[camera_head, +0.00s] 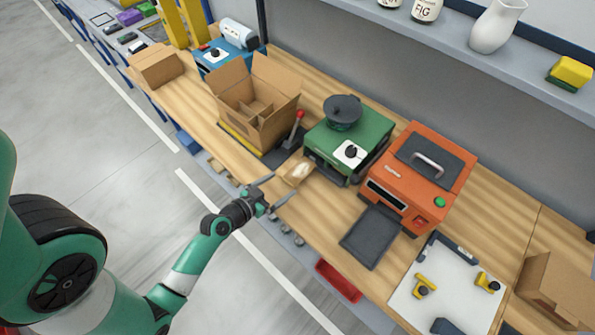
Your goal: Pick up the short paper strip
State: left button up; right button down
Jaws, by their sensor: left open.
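My left gripper (283,186) is at the front edge of the wooden bench, its two fingers spread apart and nothing visible between them. Just beyond the fingertips, in front of the green machine (338,138), lies a small tan piece with a pale patch (298,172). I cannot tell whether it is the short paper strip. No other clear paper strip shows. My right gripper is not in view.
An open cardboard box (262,110) stands behind the gripper, beside a red-knobbed lever (297,123). An orange machine (420,178) with a dark tray (371,237) is to the right. A white board (440,292) with yellow clamps lies farther right.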

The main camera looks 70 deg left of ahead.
pick_arm(q)
jog(key=shift+x, duration=1.25)
jog(key=shift+r, duration=0.1)
jog(key=c, duration=1.3)
jog(key=d+r+p, duration=0.2)
jog(key=d+r, duration=0.4)
jog(key=d, duration=0.1)
jog(key=d+r+p, duration=0.2)
jog(key=d+r, duration=0.5)
jog(key=shift+s, duration=0.1)
